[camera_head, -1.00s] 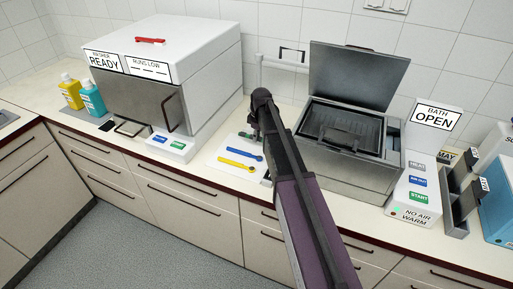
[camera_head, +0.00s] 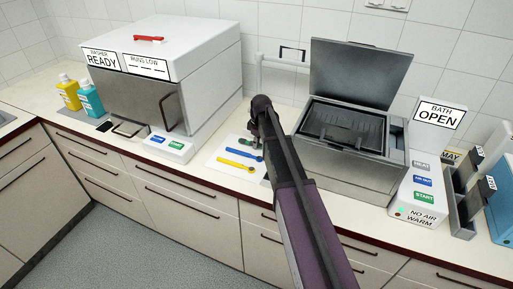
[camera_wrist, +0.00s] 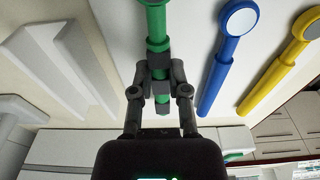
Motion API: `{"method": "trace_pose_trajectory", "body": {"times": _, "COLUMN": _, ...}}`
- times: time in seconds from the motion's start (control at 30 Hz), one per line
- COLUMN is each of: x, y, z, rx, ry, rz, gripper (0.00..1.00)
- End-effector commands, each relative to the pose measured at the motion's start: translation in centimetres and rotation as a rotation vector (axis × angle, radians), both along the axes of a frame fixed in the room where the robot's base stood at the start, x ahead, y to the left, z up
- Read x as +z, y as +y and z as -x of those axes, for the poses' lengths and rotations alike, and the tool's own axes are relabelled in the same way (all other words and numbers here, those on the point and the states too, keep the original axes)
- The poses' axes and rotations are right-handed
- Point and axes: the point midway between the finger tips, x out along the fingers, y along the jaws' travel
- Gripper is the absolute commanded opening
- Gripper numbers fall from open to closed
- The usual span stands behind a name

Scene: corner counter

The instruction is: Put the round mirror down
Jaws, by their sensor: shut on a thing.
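My gripper (camera_wrist: 160,82) is shut on the green handle of the round mirror (camera_wrist: 156,22). The handle runs up out of the wrist view, so its head is hidden. In the head view my own arm covers most of it. A blue mirror (camera_wrist: 221,75) and a yellow mirror (camera_wrist: 274,82) with round heads lie side by side to the right of the green handle. They also lie on the white mat (camera_head: 217,163) in the head view. The green handle is over or on the pale surface beside the blue one; I cannot tell whether it touches.
The washer (camera_head: 130,95) stands left of the mat, with a small button box (camera_head: 170,147) in front. The open bath (camera_head: 345,165) stands close on the right, its lid (camera_head: 362,72) raised. A tap-like white pipe (camera_head: 259,75) rises behind my arm.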

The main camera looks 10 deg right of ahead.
Motion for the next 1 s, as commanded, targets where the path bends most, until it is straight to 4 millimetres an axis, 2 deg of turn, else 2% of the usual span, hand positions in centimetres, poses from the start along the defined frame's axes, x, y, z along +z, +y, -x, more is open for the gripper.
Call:
{"method": "trace_pose_trajectory", "body": {"times": 0.07, "x": -0.57, "y": 0.00, "z": 0.00, "rx": 0.000, "ry": 0.000, "rz": 0.000, "gripper": 0.00}}
{"method": "trace_pose_trajectory", "body": {"times": 0.63, "x": -1.01, "y": 0.00, "z": 0.00, "rx": 0.000, "ry": 0.000, "rz": 0.000, "gripper": 0.00}}
{"method": "trace_pose_trajectory", "body": {"times": 0.67, "x": -0.88, "y": 0.00, "z": 0.00, "rx": 0.000, "ry": 0.000, "rz": 0.000, "gripper": 0.30}}
{"method": "trace_pose_trajectory", "body": {"times": 0.73, "x": -0.85, "y": 0.00, "z": 0.00, "rx": 0.000, "ry": 0.000, "rz": 0.000, "gripper": 0.51}}
{"method": "trace_pose_trajectory", "body": {"times": 0.77, "x": -0.85, "y": 0.00, "z": 0.00, "rx": 0.000, "ry": 0.000, "rz": 0.000, "gripper": 0.56}}
{"method": "trace_pose_trajectory", "body": {"times": 1.0, "x": -0.85, "y": 0.00, "z": 0.00, "rx": 0.000, "ry": 0.000, "rz": 0.000, "gripper": 0.56}}
